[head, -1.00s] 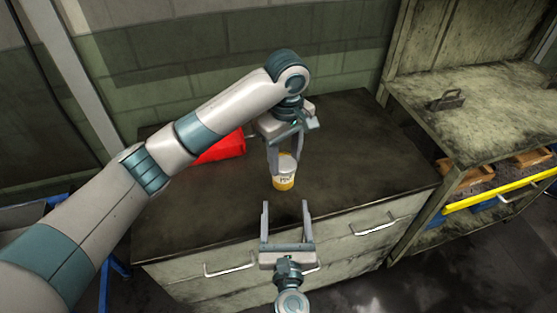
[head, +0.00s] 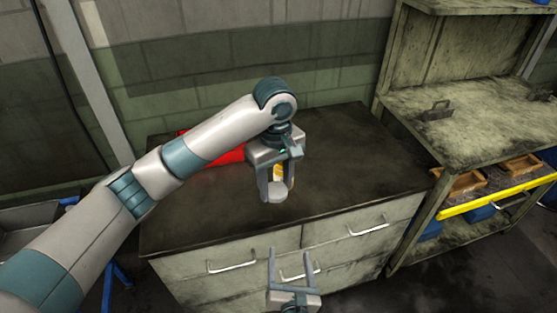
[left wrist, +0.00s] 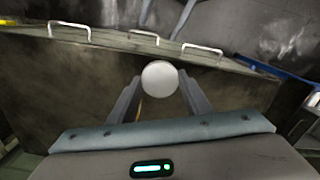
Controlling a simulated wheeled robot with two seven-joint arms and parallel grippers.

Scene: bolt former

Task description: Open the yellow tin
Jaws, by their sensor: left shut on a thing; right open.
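My left gripper (head: 276,187) is over the worktop, fingers pointing down, shut on a pale round piece, apparently the tin's lid (head: 276,193). In the left wrist view this piece is a white disc (left wrist: 160,75) between the fingertips. The yellow tin (head: 279,172) shows as a patch of yellow behind the lid, between the fingers. The fingers hide most of the tin, and I cannot tell whether the lid still touches it. My right gripper (head: 289,256) is open and empty in front of the drawers, below and apart from the tin.
A red box (head: 226,157) lies on the dark worktop (head: 370,155), partly behind my left arm. The worktop's right side is clear. Drawers with metal handles (head: 232,267) face me. A shelf unit (head: 455,115) with a yellow rail (head: 495,202) stands at the right.

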